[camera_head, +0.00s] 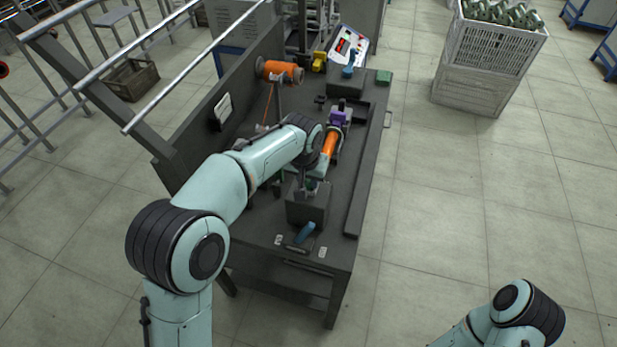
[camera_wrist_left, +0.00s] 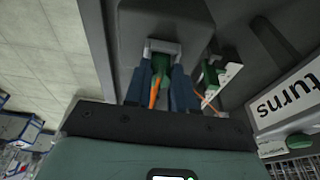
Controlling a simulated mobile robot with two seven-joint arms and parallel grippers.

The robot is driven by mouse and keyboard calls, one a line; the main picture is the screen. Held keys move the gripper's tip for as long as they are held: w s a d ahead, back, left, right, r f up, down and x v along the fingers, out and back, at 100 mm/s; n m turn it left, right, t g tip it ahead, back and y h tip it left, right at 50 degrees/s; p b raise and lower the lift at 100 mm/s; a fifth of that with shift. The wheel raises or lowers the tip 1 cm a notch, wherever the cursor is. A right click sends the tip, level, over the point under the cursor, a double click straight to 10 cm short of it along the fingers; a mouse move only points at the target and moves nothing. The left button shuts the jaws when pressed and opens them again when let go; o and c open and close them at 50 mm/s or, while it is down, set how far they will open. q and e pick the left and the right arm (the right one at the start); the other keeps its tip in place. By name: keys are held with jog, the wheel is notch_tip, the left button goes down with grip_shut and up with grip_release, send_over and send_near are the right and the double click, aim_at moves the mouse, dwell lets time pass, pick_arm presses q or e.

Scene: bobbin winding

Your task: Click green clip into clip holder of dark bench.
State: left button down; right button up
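The dark bench (camera_head: 362,150) stands in the middle of the head view. My left gripper (camera_wrist_left: 159,88) is low over its near part, with its two blue fingers on either side of a green clip (camera_wrist_left: 161,66). The fingers look closed on the clip, and an orange wire runs between them. The clip is at the mouth of a light grey U-shaped clip holder (camera_wrist_left: 164,46) on a dark block (camera_head: 307,207). I cannot tell whether it is fully seated. In the head view, my arm and wrist hide most of the gripper. My right gripper is out of view.
A second green clip (camera_wrist_left: 210,76) sits beside a white piece to the right in the wrist view. An orange spool (camera_head: 280,71), a purple part (camera_head: 338,117) and a control panel (camera_head: 348,46) are farther along the bench. A white crate (camera_head: 489,60) stands on open floor.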

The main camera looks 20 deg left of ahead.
pick_arm(q)
jog(key=shift+w+p+v, duration=0.2)
jog(key=shift+p+v, duration=0.3)
jog(key=shift+v, duration=0.25)
jog(key=shift+w+p+v, duration=0.15)
jog(key=shift+p+v, duration=0.4)
jog(key=shift+v, duration=0.2)
jog(key=shift+w+p+v, duration=0.2)
jog(key=shift+p+v, duration=0.3)
jog(key=shift+v, duration=0.3)
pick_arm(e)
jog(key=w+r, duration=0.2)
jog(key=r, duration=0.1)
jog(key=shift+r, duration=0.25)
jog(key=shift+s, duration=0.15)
